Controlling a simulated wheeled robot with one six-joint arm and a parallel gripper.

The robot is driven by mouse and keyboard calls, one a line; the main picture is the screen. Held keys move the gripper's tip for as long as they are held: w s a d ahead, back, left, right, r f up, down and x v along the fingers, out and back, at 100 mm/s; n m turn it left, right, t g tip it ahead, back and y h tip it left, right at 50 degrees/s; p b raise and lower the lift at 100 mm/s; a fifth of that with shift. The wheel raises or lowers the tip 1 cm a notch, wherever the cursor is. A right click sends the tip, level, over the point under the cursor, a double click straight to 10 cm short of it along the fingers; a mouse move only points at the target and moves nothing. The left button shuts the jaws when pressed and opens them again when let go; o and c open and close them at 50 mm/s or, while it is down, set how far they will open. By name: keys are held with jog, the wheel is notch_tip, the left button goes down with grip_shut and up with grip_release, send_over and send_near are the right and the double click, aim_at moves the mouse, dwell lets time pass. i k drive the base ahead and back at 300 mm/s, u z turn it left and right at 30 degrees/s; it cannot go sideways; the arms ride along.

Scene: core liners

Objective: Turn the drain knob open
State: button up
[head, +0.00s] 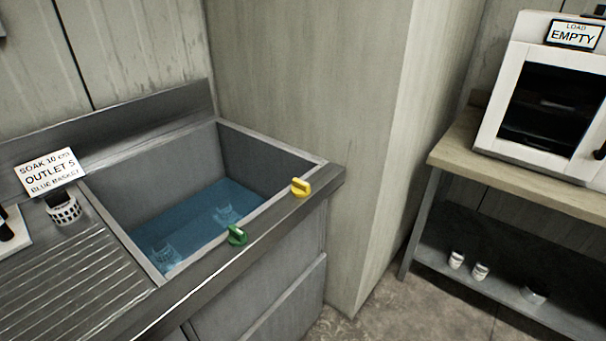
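The metal sink (140,265) holds blue water (190,222), with two pale cup-like objects (166,254) (226,214) under the surface. Two knobs sit on its front rim: a green knob (237,235) near the middle and a yellow knob (300,187) towards the right corner. No label shows which is the drain knob. The handles look set at different angles, but I cannot tell open from closed. My gripper is not in view.
A sign (50,172) reading "SOAK 10 cm, OUTLET 5, BLUE BASKET" stands behind a slotted white cup (65,210) on the ribbed drainboard (60,285). At right, a wooden bench (520,185) carries a white cabinet (490,130) labelled "LOAD EMPTY". Floor (400,305) is clear between.

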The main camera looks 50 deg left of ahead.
aim_at(300, 188)
jog(key=u, duration=0.7)
jog(key=i, duration=0.9)
jog(key=u, duration=0.85)
